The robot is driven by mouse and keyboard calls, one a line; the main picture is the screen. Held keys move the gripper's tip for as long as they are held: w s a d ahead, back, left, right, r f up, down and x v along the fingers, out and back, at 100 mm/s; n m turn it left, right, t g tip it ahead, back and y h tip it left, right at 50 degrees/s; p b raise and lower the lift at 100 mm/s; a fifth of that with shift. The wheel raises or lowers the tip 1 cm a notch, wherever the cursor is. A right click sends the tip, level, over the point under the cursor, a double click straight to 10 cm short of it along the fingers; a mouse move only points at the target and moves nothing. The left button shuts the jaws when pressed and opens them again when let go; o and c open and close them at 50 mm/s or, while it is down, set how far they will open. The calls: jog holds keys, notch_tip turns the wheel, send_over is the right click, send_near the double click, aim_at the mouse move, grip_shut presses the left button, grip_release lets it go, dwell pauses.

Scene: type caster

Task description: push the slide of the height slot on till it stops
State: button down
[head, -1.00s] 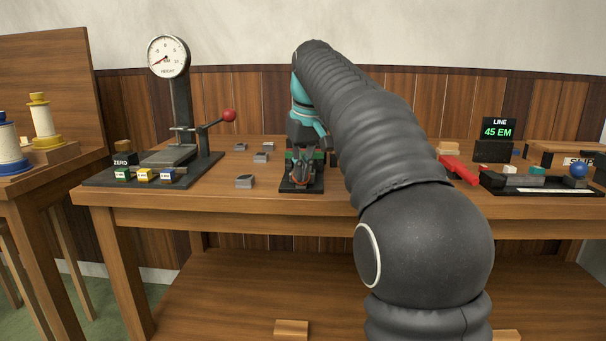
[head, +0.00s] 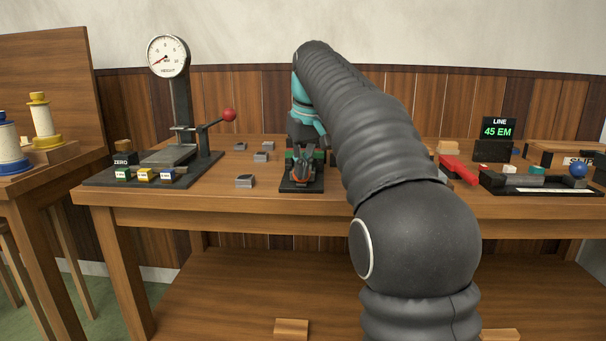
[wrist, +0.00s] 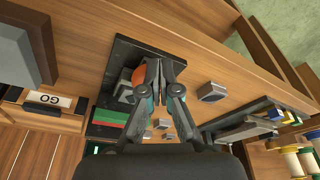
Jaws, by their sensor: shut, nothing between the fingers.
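The height slot is most likely the small dark fixture (head: 300,188) with green parts in the middle of the bench; its black base (wrist: 127,50) also shows in the wrist view. An orange rounded part (wrist: 138,76), possibly the knob of its slide, lies directly beside my fingertips. My gripper (wrist: 161,68) is shut and empty, its tips low over the base; I cannot tell if they touch the orange part. In the head view my gripper (head: 303,158) is small and hides much of the fixture. The slide's track is mostly hidden.
A gauge stand (head: 180,105) with a red-balled lever (head: 229,115) stands at the left. Several small grey metal pieces (head: 245,181) lie between it and the fixture. A red-handled tool (head: 460,170), a tray (head: 540,187) and a LINE display (head: 497,130) are at the right.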

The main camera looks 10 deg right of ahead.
jog(key=shift+w+d, duration=0.4)
jog(key=shift+w, duration=0.85)
jog(key=shift+w+d, duration=0.4)
jog(key=shift+w, duration=0.8)
jog(key=shift+w+d, duration=0.4)
jog(key=shift+w, duration=0.85)
dwell(4.3)
